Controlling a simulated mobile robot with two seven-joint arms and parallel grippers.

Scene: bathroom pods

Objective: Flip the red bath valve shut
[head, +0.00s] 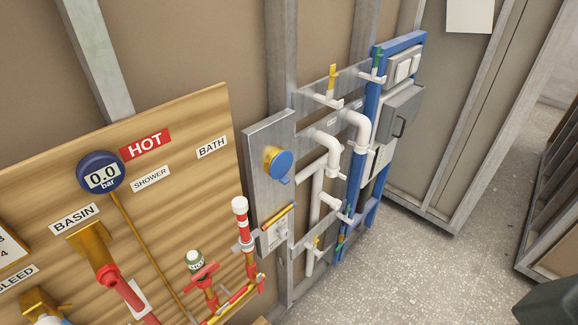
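The BATH label (212,147) is on the wooden board, at its upper right. Neither of my grippers shows in the head view.
The wooden board (190,125) carries a HOT sign (146,144), a round gauge (101,172) reading 0.0 bar and a BASIN branch (92,244). A metal panel with a blue knob (279,164) and white pipes (331,145) stands right of it. Speckled floor (400,270) is open at right.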

